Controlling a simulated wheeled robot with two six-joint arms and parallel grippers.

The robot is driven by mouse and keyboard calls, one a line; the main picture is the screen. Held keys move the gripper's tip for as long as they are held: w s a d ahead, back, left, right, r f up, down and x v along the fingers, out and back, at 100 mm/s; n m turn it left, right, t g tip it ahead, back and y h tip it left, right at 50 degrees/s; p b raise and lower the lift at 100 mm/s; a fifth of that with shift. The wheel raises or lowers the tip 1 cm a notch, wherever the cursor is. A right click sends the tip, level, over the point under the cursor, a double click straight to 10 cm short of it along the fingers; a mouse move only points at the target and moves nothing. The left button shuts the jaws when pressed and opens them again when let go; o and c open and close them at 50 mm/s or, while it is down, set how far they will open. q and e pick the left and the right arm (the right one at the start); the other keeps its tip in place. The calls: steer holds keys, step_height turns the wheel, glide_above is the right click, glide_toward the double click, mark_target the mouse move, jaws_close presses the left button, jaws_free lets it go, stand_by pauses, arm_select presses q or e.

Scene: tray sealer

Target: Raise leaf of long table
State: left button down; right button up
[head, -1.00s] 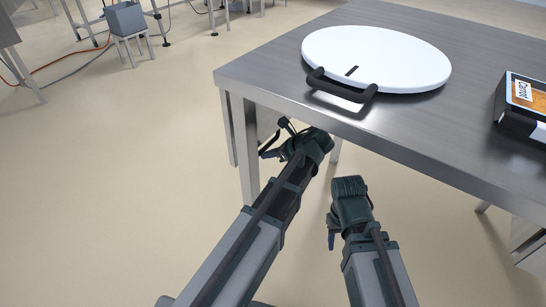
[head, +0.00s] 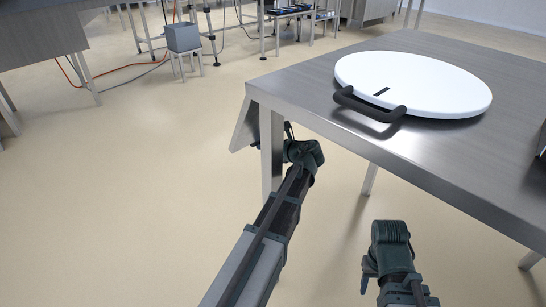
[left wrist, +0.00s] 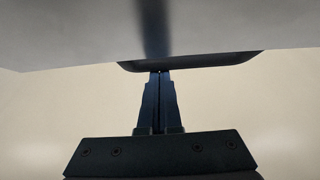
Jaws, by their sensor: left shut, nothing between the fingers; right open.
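The long table (head: 440,165) has a grey steel top that fills the right of the head view. Its leaf (head: 245,126) is a grey panel at the table's left end, slanting down and outward below the top's edge. The leg hides part of it. My left gripper (head: 289,131) is below the table edge by the leg, partly hidden. In the left wrist view my left gripper (left wrist: 158,73) is shut and empty, its tips at a dark lip (left wrist: 190,62) under a grey surface; contact is unclear. My right gripper (head: 367,274) is open, low in front of the table.
A white round lid (head: 430,80) with a black handle (head: 368,105) lies on the table. A dark object is cut off at the right edge. A small stool with a grey box (head: 183,37) stands far back.

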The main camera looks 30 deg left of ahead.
arm_select(q)
steer(key=shift+w+a+r+y, duration=0.15)
steer(key=shift+a+r, duration=0.05)
steer(key=shift+a, duration=0.2)
steer(key=shift+w+a+r+y, duration=0.1)
steer(key=shift+a+r+y, duration=0.05)
steer(key=shift+a, duration=0.2)
arm_select(e)
steer(key=shift+f, duration=0.2)
arm_select(q)
steer(key=shift+f, duration=0.1)
arm_select(e)
steer(key=shift+f, duration=0.1)
